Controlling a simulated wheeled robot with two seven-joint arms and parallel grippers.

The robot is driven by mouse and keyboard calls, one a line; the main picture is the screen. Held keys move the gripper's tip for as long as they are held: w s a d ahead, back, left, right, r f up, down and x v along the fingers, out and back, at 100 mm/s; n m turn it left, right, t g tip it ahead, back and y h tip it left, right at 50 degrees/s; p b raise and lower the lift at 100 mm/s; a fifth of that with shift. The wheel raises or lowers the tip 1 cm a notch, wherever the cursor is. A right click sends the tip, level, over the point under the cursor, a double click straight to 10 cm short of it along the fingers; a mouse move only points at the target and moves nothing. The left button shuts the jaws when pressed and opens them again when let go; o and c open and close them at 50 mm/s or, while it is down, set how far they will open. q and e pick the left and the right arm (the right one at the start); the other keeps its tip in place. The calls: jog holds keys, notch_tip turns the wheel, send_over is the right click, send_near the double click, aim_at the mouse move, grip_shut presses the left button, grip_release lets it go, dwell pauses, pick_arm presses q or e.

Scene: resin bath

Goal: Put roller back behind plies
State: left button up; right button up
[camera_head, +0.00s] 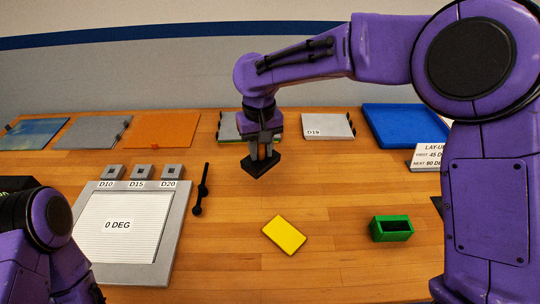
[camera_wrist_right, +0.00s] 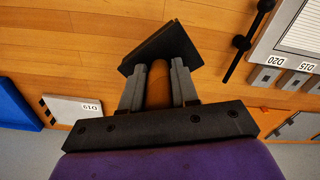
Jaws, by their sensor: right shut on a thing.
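My right gripper (camera_head: 265,150) is shut on a dark, flat-faced block with a brown grip, which I take to be the roller (camera_head: 260,164). It is above the middle of the table. In the right wrist view, the fingers (camera_wrist_right: 158,88) close on the brown grip, and the dark block (camera_wrist_right: 160,46) sits tilted beyond them. Whether it touches the table is unclear. A white ribbed sheet marked 0 DEG (camera_head: 117,240) lies on a grey plate (camera_head: 167,235) at the left. My left arm shows at lower left; its gripper is out of view.
A black rod with round knobs (camera_head: 201,189) lies right of the plate. A yellow block (camera_head: 285,235) and green open box (camera_head: 391,228) are in front. Flat boards, a D19 plate (camera_head: 328,124) and a blue tray (camera_head: 405,123) line the back. Wood between is clear.

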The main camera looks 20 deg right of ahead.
jog(key=w+d+f, duration=0.1)
jog(key=w+f, duration=0.1)
jog(key=f, duration=0.1)
jog(key=w+d+f+p, duration=0.1)
jog(key=w+d+f, duration=0.1)
jog(key=f, duration=0.2)
jog(key=w+d+f+p, duration=0.1)
jog(key=w+f, duration=0.1)
jog(key=f, duration=0.1)
jog(key=shift+d+f, duration=0.2)
jog(key=shift+d, duration=0.15)
jog(key=shift+w+f, duration=0.2)
jog(key=shift+w, duration=0.15)
jog(key=o, duration=0.7)
jog(key=shift+c, duration=0.2)
jog(key=o, duration=0.4)
jog(key=shift+s, duration=0.1)
jog(key=shift+c, duration=0.2)
pick_arm(q)
jog(key=shift+w+r, duration=0.25)
jog(key=shift+r, duration=0.9)
pick_arm(e)
jog(key=shift+s+r, duration=0.1)
